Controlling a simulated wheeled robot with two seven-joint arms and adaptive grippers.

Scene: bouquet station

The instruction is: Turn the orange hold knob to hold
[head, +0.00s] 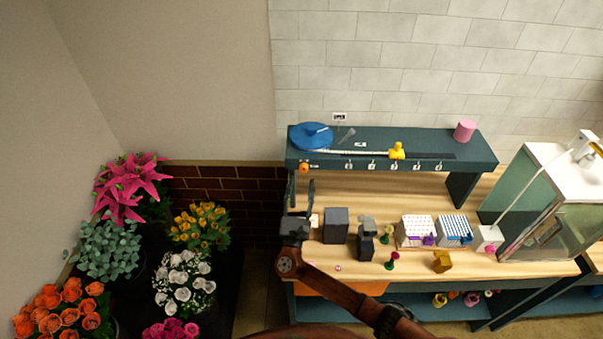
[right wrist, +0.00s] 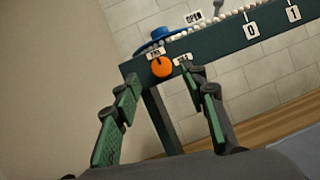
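The orange hold knob (head: 303,167) sits at the left end of the front face of a dark teal shelf (head: 390,168). In the right wrist view the knob (right wrist: 162,67) is a round orange disc with a small white label on each side; which way it points is too small to tell. My right gripper (head: 303,205) is below the knob in the head view. In the right wrist view its green-padded fingers (right wrist: 162,82) are spread wide and empty, with the knob beyond the gap, apart from them. My left gripper is not in view.
A blue disc (head: 311,135) and a white beaded strip lie on the shelf, with numbered tags on its front. Dark blocks (head: 336,225), perforated white boxes (head: 416,230) and small figures stand on the wooden bench below. Flowers (head: 183,283) fill the left; a glass case (head: 550,205) stands right.

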